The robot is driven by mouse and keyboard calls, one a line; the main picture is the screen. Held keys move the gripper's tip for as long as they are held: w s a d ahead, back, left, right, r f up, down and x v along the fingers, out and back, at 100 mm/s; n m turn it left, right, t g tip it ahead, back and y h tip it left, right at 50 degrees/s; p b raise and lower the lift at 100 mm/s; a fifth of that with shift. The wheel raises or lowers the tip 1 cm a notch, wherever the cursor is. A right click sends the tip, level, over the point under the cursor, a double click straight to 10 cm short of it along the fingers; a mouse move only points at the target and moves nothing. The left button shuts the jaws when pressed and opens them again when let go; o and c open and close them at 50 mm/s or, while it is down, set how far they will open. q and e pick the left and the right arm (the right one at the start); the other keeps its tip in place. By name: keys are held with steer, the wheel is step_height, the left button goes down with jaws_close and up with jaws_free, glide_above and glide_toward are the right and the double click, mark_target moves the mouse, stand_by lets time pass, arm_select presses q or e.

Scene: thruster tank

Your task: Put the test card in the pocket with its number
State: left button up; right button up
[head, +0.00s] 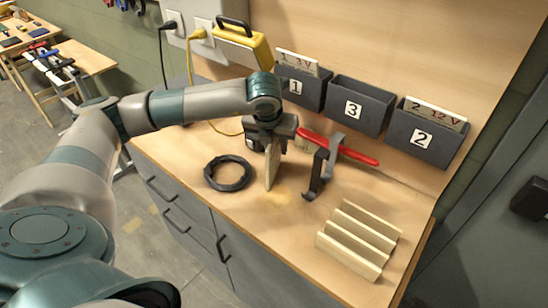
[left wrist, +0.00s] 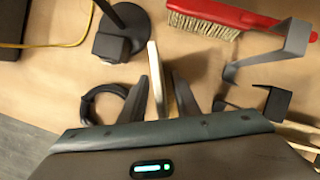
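My left gripper (head: 272,146) points down over the workbench and is shut on a thin pale test card (head: 271,172). The card hangs upright below the fingers, its lower edge close to the bench top. In the left wrist view the card (left wrist: 158,80) shows nearly edge-on between the fingers, so its number is hidden. Three dark pockets hang on the back board: pocket 1 (head: 296,87), pocket 3 (head: 354,109) and pocket 2 (head: 422,138). Pocket 1 holds a card marked 1 3V (head: 298,63); pocket 2 holds one marked 2 12V (head: 436,112). Pocket 3 shows no card. My right gripper is out of view.
A slotted wooden rack (head: 358,241) stands empty at the bench front right. A black cable coil (head: 228,174) lies left of the card. A dark grey bracket (head: 322,168) and red-handled brush (head: 350,152) lie right of it. A yellow case (head: 240,45) stands behind.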

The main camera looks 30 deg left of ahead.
arm_select(q)
steer(key=shift+a+f+b, duration=0.3)
steer(key=shift+f+b, duration=0.15)
stand_by(0.3)
